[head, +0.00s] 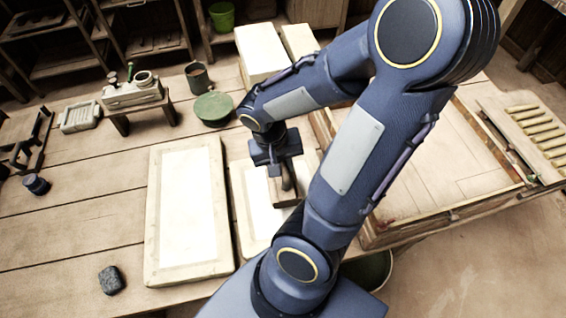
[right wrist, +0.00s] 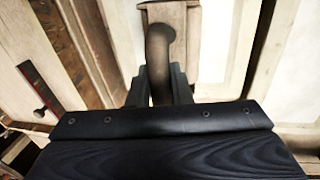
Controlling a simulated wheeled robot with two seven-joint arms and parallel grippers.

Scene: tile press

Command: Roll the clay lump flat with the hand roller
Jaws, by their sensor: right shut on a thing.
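My right gripper (head: 281,168) is shut on the dark curved handle (right wrist: 160,52) of a wooden block-like tool (right wrist: 184,22). The tool also shows in the head view, below the gripper and over the right-hand white-topped board (head: 252,212). I cannot tell whether the tool is the hand roller, or whether it touches the board. A dark grey lump (head: 112,280) lies on the table at the front left; I cannot tell if it is the clay. No other lump shows; my right arm hides part of the board. My left gripper is not in view.
A second white-topped board (head: 187,215) lies to the left. Behind are a green round dish (head: 213,109), a dark cup (head: 197,76) and a small wooden stand (head: 140,103). A wooden frame (head: 400,232) and a rack of bars (head: 535,130) are at right. The left table is mostly clear.

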